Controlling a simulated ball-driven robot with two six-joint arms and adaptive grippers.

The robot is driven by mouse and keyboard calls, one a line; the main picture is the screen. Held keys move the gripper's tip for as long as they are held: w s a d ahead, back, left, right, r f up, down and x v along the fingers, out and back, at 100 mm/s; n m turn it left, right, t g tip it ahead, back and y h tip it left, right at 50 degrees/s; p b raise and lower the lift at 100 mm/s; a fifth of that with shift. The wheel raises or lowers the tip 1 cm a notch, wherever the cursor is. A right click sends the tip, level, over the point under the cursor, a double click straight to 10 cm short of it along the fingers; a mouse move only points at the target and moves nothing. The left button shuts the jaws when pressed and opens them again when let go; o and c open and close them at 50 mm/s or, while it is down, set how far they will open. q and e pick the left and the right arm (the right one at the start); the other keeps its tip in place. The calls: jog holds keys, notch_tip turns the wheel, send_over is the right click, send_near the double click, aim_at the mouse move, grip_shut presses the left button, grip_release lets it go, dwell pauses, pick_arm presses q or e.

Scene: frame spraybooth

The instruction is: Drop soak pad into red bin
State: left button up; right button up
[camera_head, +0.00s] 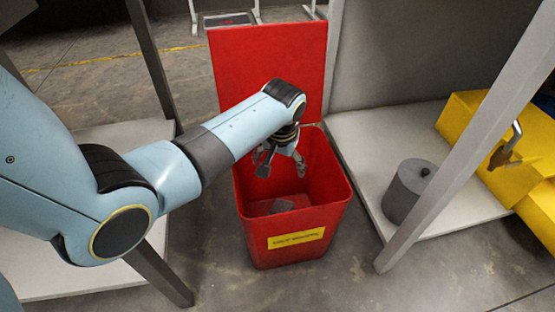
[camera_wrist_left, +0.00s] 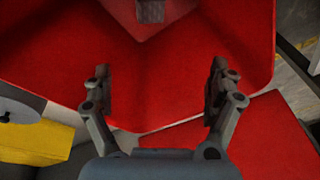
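The red bin (camera_head: 290,237) stands on the floor with its red lid (camera_head: 268,70) raised at the back and a yellow label on its front. A grey soak pad (camera_head: 269,207) lies inside on the bin's floor. In the left wrist view a grey pad (camera_wrist_left: 150,10) shows at the top edge, partly cut off. My left gripper (camera_head: 281,167) is over the bin's opening, pointing down. In the left wrist view my left gripper (camera_wrist_left: 161,90) has its fingers wide apart with nothing between them. My right gripper is not in view.
A grey cylindrical container (camera_head: 405,192) stands on the pale platform right of the bin. A yellow cabinet (camera_head: 510,165) lies further right, behind a slanted grey post (camera_head: 470,140). Another pale platform (camera_head: 95,283) is at left. Concrete floor is clear in front of the bin.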

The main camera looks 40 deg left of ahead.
pick_arm(q)
jog(key=v, duration=1.2)
dwell(0.3)
